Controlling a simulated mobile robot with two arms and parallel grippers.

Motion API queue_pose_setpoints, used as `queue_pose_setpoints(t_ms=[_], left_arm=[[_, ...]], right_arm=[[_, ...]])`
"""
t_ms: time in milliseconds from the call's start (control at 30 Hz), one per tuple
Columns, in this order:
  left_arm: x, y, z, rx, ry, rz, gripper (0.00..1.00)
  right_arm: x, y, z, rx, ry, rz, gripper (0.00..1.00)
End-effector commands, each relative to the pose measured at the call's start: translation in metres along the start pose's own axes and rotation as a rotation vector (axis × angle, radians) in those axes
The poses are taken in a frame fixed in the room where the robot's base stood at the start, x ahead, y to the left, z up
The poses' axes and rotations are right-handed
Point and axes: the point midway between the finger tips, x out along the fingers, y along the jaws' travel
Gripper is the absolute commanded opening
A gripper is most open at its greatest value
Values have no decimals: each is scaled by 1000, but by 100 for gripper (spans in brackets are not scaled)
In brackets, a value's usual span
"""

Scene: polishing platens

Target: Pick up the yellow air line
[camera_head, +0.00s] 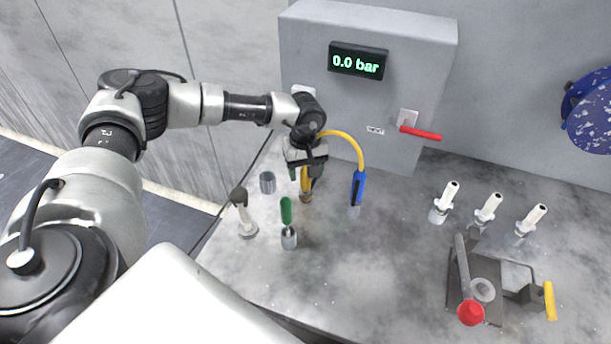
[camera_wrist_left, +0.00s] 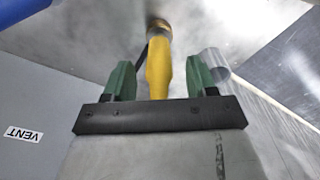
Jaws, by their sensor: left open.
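The yellow air line (camera_head: 346,137) arcs beside the grey control box and joins a blue tool (camera_head: 357,190) on the right. Its other end hangs down to a brass-coloured fitting (camera_head: 306,197) just above or at the worktop; I cannot tell which. My left gripper (camera_head: 306,174) is at this hanging end. In the left wrist view my gripper (camera_wrist_left: 160,80) is open, with green fingers on either side of the yellow air line (camera_wrist_left: 159,65). I see no clear contact between fingers and line. My right gripper is out of view.
The control box (camera_head: 420,65) reads 0.0 bar and has a red-handled valve (camera_head: 420,133). A green-handled tool (camera_head: 286,212), a grey cylinder (camera_head: 267,182) and a stand (camera_head: 246,226) are close to my left gripper. White-tipped nozzles (camera_head: 446,201) and a clamp fixture (camera_head: 504,290) stand right.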

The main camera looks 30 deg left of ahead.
Motion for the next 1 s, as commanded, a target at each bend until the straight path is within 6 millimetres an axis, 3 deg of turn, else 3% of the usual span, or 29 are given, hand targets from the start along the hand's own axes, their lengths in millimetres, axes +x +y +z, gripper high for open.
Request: queue_pose_setpoints(t_ms=[233,567,833,1000], left_arm=[[1,0,0,0,1,1,54],[1,0,0,-1,0,1,3],[-2,1,-1,-1,1,3,2],[-24,1,-1,-1,2,6,2]], right_arm=[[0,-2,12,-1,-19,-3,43],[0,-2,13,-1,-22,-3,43],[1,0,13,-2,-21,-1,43],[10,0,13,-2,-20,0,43]])
